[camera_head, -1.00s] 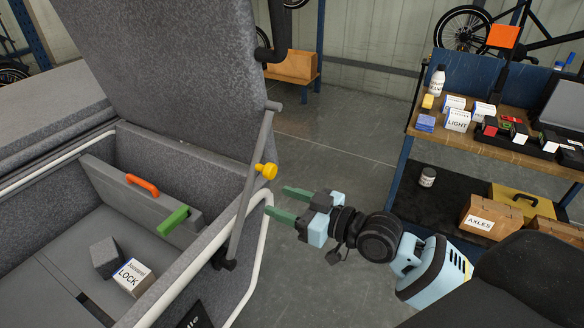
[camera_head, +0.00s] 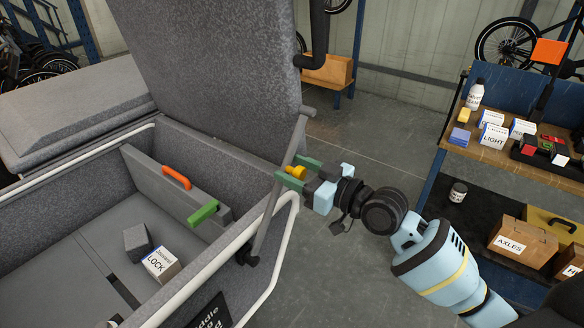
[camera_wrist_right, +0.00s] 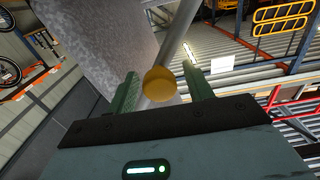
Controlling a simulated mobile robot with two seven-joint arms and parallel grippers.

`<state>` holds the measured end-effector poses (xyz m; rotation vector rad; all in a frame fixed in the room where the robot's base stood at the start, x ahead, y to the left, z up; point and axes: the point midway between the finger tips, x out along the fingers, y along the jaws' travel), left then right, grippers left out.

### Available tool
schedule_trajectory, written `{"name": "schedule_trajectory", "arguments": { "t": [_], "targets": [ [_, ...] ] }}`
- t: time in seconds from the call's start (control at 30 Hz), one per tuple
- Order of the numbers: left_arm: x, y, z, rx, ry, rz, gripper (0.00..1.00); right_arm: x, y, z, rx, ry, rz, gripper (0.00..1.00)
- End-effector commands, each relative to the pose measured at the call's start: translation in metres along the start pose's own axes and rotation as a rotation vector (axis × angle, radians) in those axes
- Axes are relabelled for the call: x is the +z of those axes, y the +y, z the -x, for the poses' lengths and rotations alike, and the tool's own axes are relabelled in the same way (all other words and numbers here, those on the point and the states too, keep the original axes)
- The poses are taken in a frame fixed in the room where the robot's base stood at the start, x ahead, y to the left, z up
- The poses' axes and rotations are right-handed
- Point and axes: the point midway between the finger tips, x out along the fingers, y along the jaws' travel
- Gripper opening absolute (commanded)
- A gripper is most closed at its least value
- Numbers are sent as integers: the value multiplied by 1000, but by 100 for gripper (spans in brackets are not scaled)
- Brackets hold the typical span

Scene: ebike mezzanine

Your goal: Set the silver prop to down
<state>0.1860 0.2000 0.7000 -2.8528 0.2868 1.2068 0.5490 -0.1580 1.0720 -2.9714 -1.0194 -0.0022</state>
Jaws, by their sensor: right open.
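The silver prop (camera_head: 279,191) is a slanted grey bar that runs from the box's rim up to the raised lid (camera_head: 210,70). A yellow knob (camera_head: 297,171) sticks out from it. My right gripper (camera_head: 292,172) is open, with its green fingers on either side of the knob. In the right wrist view the knob (camera_wrist_right: 160,84) sits between the two fingertips (camera_wrist_right: 161,88), with the prop (camera_wrist_right: 177,42) behind it. I cannot tell whether the fingers touch the knob. My left gripper is not in view.
The grey cargo box holds a divider with an orange handle (camera_head: 175,177) and a green handle (camera_head: 203,212), a LOCK box (camera_head: 161,263) and a dark block (camera_head: 137,242). A white rail (camera_head: 283,240) edges the box. A shelf cart (camera_head: 475,153) stands at right.

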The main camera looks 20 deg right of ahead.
Motion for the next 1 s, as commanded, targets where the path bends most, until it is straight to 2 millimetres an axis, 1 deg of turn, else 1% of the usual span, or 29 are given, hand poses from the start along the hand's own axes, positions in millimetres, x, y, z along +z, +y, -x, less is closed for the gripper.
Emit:
{"name": "schedule_trajectory", "arguments": {
  "t": [0.03, 0.13, 0.43, 0.47, 0.83, 1.0],
  "targets": [
    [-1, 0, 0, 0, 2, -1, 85, -1, -1, -5, -1, 1, 0, 51],
    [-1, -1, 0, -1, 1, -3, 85, 0, 0, -11, 0, 0, 1, 51],
    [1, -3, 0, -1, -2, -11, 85, 1, -1, -13, -1, -1, 0, 51],
    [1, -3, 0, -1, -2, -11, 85, 1, -1, -13, -1, -1, 0, 49],
    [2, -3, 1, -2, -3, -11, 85, 1, -1, -13, -1, -1, 1, 0],
    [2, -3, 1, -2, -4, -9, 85, 1, 0, -13, -1, -2, 3, 0]
  ]
}}
